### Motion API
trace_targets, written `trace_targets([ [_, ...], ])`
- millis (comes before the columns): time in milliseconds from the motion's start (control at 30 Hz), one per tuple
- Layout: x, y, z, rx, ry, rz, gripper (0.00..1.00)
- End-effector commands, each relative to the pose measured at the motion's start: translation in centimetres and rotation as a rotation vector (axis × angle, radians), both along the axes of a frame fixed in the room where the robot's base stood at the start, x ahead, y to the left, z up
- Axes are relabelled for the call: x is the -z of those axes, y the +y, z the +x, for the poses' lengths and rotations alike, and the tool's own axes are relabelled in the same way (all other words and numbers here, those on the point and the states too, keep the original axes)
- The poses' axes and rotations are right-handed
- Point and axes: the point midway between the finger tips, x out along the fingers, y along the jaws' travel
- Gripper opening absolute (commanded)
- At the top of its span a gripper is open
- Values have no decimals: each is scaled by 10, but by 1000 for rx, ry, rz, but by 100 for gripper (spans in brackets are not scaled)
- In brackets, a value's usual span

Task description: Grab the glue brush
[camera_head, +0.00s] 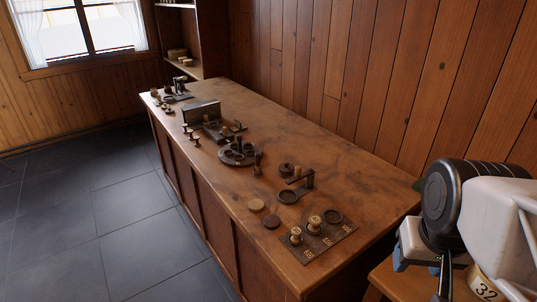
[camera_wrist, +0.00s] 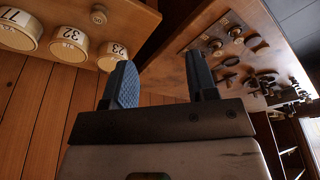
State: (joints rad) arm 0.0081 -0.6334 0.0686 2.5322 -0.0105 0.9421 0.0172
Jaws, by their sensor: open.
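I cannot pick out the glue brush for certain. A small upright piece (camera_head: 258,163) stands on the workbench (camera_head: 345,150) beside a dark round carousel (camera_head: 238,154) in the head view; its details are too small to tell. The carousel bears a few upright pieces. My gripper (camera_wrist: 160,82) is open and empty in the wrist view, with its two fingers apart. It is away from the workbench items, which show beyond the right finger.
A dark plate (camera_head: 318,243) with small spools lies at the bench's near end. Numbered round pieces (camera_wrist: 68,45) are close by in the wrist view. A plank wall (camera_head: 300,50) runs behind.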

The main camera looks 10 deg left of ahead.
Motion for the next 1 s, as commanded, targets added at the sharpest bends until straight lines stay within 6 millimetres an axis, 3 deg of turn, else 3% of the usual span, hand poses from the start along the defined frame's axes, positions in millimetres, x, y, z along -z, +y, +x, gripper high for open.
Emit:
trace_targets([
  [267, 0, 0, 2, -1, -2, 1, 53],
  [467, -1, 6, 21, -19, -29, 6, 53],
  [667, -3, 24, 73, -61, -100, 25, 53],
  [1000, 4, 78, 192, -148, -281, 66, 53],
])
